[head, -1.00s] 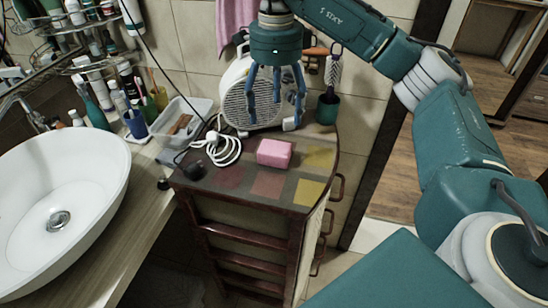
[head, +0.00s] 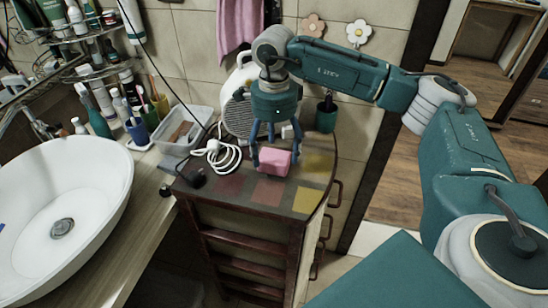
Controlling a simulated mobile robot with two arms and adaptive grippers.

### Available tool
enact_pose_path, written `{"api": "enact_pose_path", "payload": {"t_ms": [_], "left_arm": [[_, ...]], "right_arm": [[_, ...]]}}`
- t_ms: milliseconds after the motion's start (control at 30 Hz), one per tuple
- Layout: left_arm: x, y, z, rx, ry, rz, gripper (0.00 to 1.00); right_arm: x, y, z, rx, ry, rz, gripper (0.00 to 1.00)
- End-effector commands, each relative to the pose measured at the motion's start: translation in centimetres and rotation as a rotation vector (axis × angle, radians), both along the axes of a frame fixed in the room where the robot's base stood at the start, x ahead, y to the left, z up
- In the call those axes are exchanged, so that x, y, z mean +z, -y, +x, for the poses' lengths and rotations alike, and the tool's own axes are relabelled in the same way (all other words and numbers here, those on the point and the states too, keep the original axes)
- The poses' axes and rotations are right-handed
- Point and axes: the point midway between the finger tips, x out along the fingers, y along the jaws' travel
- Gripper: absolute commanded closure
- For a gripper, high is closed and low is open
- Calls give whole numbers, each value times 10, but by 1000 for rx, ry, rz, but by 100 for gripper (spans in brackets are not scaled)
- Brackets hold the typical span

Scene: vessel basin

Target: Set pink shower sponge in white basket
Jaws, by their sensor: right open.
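The pink shower sponge (head: 274,162) is a small pink block on top of the dark wooden cabinet with coloured tiles. My right gripper (head: 273,155) points down at the sponge, with its blue fingers open and lowered around or just in front of it. I cannot tell whether the fingers touch it. The white basket (head: 203,118) is a pale, translucent bin on the counter to the left of the cabinet, with a brown item inside. My left gripper is not in view.
A white cable (head: 222,160) and a dark object (head: 195,178) lie on the cabinet (head: 270,190) left of the sponge. A white fan heater (head: 238,100) stands behind my gripper. A teal cup (head: 326,116) is at the back right. A white sink (head: 62,200) is far left.

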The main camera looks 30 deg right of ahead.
Motion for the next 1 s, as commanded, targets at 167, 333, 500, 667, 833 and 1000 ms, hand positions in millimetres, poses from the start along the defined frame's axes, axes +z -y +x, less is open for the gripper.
{"api": "enact_pose_path", "payload": {"t_ms": [167,333,500,667,833,1000], "left_arm": [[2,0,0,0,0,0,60],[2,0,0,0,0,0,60],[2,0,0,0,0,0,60],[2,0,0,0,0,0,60],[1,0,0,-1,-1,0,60],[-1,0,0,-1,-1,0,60]], "right_arm": [[-8,0,0,0,0,0,25],[-8,0,0,0,0,0,29],[-8,0,0,0,0,1,55],[-8,0,0,0,0,0,58],[-8,0,0,0,0,1,58],[0,-1,1,0,3,2,58]]}}
